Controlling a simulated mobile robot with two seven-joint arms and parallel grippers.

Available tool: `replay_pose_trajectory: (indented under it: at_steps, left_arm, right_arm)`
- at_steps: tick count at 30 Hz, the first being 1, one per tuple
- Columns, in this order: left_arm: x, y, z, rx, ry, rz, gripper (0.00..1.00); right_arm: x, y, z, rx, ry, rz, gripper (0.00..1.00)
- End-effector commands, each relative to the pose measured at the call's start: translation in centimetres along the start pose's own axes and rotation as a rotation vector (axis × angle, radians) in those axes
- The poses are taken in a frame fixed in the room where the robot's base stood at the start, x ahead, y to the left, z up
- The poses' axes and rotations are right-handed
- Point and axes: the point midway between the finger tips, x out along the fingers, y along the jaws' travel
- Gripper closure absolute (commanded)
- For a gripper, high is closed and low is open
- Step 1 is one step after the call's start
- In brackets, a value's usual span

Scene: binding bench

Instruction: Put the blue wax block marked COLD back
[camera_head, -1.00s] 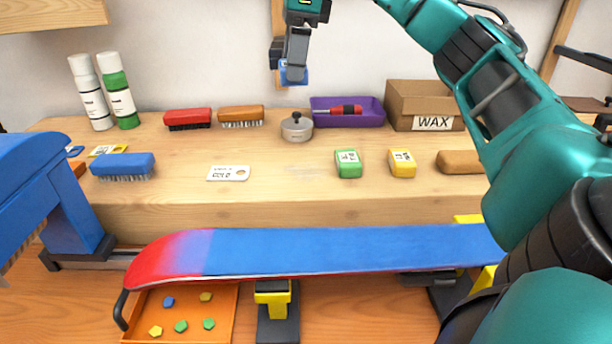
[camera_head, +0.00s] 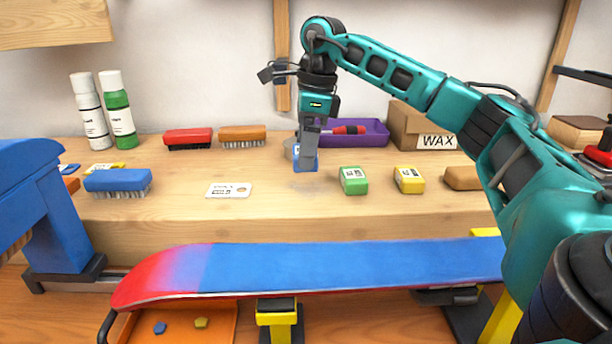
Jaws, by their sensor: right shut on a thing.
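The blue wax block (camera_head: 305,162) has a pale label whose writing I cannot read. My right gripper (camera_head: 307,150) points down and is shut on it, just above the bench top, beside a faint pale patch (camera_head: 312,184). I cannot tell whether the block touches the bench. To the right lie a green block (camera_head: 353,180) and a yellow block (camera_head: 408,180), both with pale labels. A white tag (camera_head: 229,190) with dark writing lies to the left. My left gripper is not in view.
A purple tray (camera_head: 375,133) with a red-handled tool and a WAX box (camera_head: 412,125) stand behind. A blue brush (camera_head: 118,181) lies left. A blue and red board (camera_head: 330,268) spans the front.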

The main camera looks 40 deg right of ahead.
Motion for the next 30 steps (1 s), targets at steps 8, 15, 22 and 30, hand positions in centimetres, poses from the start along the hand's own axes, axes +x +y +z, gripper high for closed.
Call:
replay_pose_trajectory:
  at_steps: [8, 15, 22, 30]
  left_arm:
    - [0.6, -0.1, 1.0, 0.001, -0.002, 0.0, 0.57]
    - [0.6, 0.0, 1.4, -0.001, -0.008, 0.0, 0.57]
    - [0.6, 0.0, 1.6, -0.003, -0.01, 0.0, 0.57]
    - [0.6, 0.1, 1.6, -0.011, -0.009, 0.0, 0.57]
  right_arm:
    - [4.5, 0.0, -0.7, 0.0, 0.002, 0.002, 0.54]
    - [5.6, 0.0, -0.9, -0.001, -0.001, 0.0, 0.54]
    - [5.8, 0.0, -0.9, -0.001, 0.0, 0.0, 0.54]
    - [5.8, 0.0, -0.9, -0.001, 0.0, 0.0, 0.01]
